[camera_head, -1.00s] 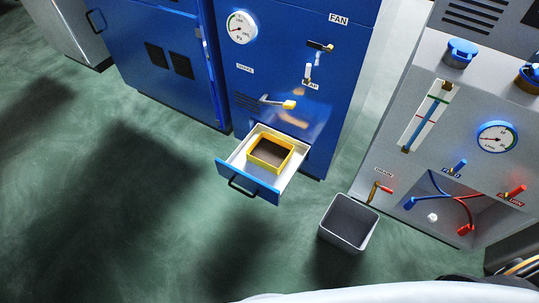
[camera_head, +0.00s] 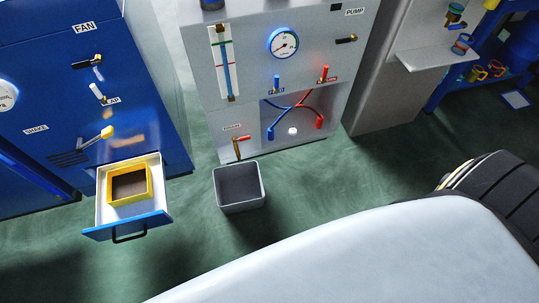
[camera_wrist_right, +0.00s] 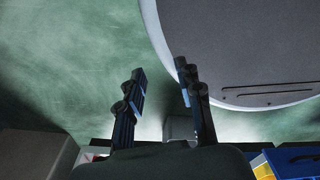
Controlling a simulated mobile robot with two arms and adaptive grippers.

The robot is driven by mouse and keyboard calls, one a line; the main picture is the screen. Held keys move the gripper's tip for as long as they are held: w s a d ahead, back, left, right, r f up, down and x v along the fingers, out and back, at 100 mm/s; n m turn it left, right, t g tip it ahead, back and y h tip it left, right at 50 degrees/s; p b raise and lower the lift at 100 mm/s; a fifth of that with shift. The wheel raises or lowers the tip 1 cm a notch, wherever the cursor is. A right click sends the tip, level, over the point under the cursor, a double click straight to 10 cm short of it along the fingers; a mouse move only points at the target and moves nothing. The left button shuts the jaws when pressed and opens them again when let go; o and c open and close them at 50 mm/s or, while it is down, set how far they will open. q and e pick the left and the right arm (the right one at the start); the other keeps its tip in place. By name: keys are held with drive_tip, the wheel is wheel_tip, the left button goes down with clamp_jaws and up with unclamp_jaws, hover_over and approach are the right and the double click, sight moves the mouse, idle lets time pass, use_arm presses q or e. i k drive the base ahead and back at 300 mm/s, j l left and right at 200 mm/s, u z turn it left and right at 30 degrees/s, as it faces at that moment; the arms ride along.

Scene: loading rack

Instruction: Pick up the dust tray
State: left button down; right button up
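The dust tray (camera_head: 148,186) is a yellow-rimmed square tray with a dark inside. It sits in the white open drawer (camera_head: 103,211) of the blue fan cabinet, at the left of the head view. The drawer has a blue front with a black handle. My right gripper (camera_wrist_right: 162,78) shows in the right wrist view with its two dark fingers apart and nothing between them, above the green floor. Neither gripper is in the head view, and my left gripper is not seen at all.
A grey open bin (camera_head: 240,188) stands on the floor right of the drawer, in front of the grey pump cabinet (camera_head: 205,75). A grey cabinet with a shelf (camera_head: 435,57) stands further right. Green floor (camera_head: 330,180) is clear ahead. My white base fills the lower right.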

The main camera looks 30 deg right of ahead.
sight(126, 185)
drive_tip(key=z, duration=0.35)
drive_tip(key=u, duration=1.05)
